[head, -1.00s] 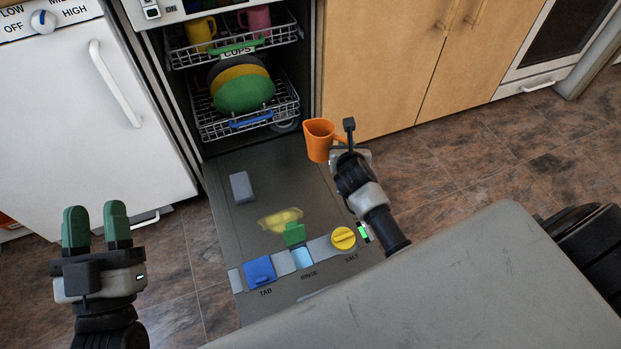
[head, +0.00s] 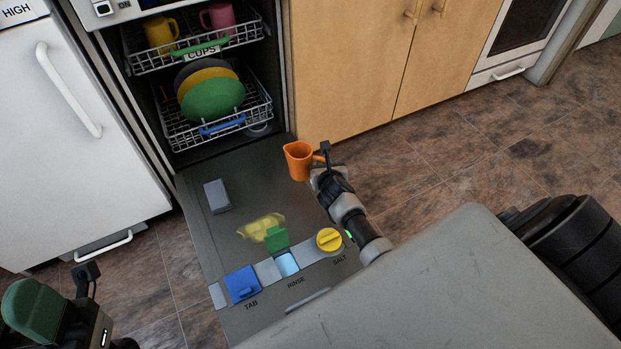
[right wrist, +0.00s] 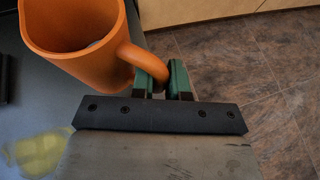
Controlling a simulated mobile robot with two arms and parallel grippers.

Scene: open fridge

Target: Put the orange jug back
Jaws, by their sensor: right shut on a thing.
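The orange jug (head: 298,161) is upright in the air, beyond the right edge of the lowered appliance door (head: 220,165). My right gripper (head: 322,161) is shut on its handle. In the right wrist view the jug (right wrist: 78,48) is at upper left, its open mouth facing up, with the green fingers (right wrist: 164,82) at the handle. My left gripper (head: 50,305) is at the lower left corner, partly cut off, and I cannot tell its opening.
The open appliance, a dishwasher, has an upper rack (head: 200,48) with a yellow mug (head: 160,32) and a pink mug (head: 219,17). The lower rack (head: 185,135) holds several plates. A grey block (head: 217,196) and a yellow patch (head: 258,226) are on the door. Floor (head: 450,155) at right is clear.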

